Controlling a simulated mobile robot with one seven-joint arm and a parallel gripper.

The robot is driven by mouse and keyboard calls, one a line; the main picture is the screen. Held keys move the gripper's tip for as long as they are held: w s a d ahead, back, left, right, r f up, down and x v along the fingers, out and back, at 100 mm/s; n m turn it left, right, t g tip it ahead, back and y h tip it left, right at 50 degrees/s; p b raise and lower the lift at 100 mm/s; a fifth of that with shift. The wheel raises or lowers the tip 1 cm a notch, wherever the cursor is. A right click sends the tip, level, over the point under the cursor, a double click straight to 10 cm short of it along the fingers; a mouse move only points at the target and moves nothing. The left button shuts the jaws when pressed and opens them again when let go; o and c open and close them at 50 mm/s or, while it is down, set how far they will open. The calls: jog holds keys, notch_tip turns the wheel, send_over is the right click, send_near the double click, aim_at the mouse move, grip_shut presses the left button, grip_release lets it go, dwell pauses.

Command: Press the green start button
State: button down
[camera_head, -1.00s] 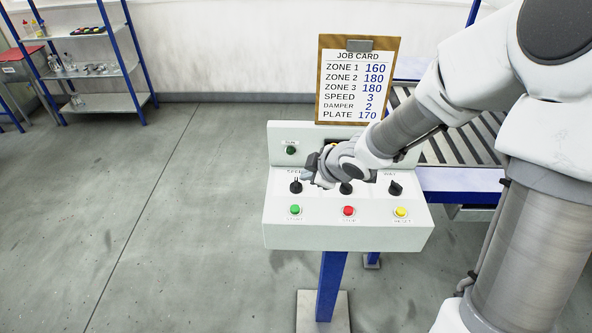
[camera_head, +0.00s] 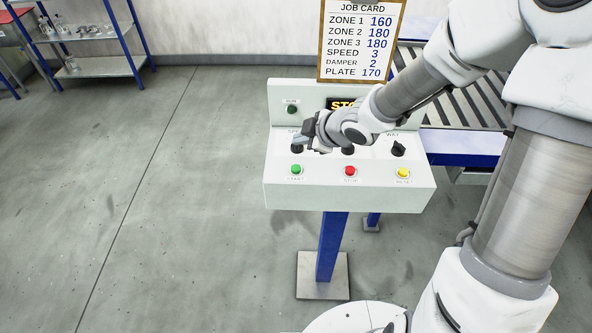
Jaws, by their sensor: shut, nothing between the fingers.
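The green start button (camera_head: 296,169) is at the front left of the white control panel (camera_head: 345,196), above a small label. My gripper (camera_head: 298,142) is shut and empty. In the picture it shows just above the green button, over the left black knob (camera_head: 297,149), which it partly covers. It appears to be apart from the button; its exact height over the panel is hard to tell.
A red button (camera_head: 350,171) and a yellow button (camera_head: 403,173) sit right of the green one. A black knob (camera_head: 398,149) stands behind the yellow button. A dark green lamp (camera_head: 292,109) and a partly hidden display (camera_head: 341,104) are on the upright back. A job card (camera_head: 360,40) stands behind.

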aim_at(300, 170)
jog(key=shift+f+b, duration=3)
jog(key=shift+f, duration=0.45)
jog(key=shift+f+b, duration=0.3)
jog(key=shift+f, duration=0.1)
jog(key=shift+f+b, duration=0.45)
jog(key=shift+f, duration=0.1)
jog(key=shift+r, duration=0.15)
jog(key=shift+r+p, duration=0.8)
jog(key=shift+p, duration=0.15)
notch_tip(300, 170, up, 5)
jog(key=p, duration=0.5)
jog(key=shift+r, duration=0.1)
